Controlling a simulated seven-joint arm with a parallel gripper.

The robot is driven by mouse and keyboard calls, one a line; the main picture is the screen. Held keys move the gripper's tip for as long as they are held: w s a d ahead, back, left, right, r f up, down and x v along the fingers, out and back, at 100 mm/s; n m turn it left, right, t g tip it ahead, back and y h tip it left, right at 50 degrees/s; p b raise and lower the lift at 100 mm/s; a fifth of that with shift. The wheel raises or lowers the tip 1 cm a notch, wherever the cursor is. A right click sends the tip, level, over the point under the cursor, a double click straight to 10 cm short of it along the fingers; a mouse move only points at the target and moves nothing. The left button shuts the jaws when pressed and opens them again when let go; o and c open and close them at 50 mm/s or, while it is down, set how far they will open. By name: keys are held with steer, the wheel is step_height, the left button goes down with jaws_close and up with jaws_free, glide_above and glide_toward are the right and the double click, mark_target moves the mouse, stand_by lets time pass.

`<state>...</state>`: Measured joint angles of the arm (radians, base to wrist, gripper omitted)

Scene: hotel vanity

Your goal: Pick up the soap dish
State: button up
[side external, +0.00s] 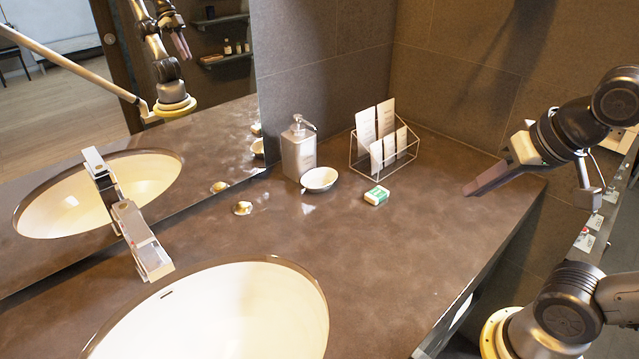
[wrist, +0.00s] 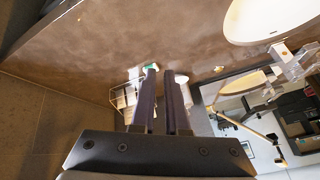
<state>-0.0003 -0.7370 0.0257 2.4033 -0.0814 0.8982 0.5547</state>
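The soap dish (side external: 319,180) is a small, shallow white bowl on the brown counter, just in front of the soap dispenser (side external: 298,148). In the wrist view a white patch beside the right fingertip looks like the dish (wrist: 181,79), partly hidden by the finger. My gripper (side external: 470,191) is above the counter's right side, well to the right of the dish and touching nothing. In the wrist view its two dark fingers (wrist: 160,72) stand a little apart with an empty gap between them.
A green and white soap bar (side external: 376,195) lies between the dish and my gripper. A white wire rack (side external: 384,161) with cards stands behind it. The sink (side external: 215,318), faucet (side external: 130,220) and a small shell-like item (side external: 242,208) are left. The front right counter is clear.

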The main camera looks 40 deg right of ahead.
steer(key=w+d+r+m+h, duration=0.2)
steer(key=w+r+m, duration=0.3)
steer(key=w+m, duration=0.4)
steer(key=m+g+h, duration=0.2)
steer(key=m, duration=0.2)
glide_above(330, 193)
steer(key=s+a, duration=0.2)
steer(key=s, duration=0.1)
steer(key=f, duration=2)
steer(key=shift+w, duration=0.25)
steer(key=shift+a+x, duration=0.15)
steer(key=shift+x, duration=1.45)
steer(key=shift+a+x, duration=0.1)
steer(key=shift+x, duration=1.5)
steer(key=shift+w+f, duration=0.1)
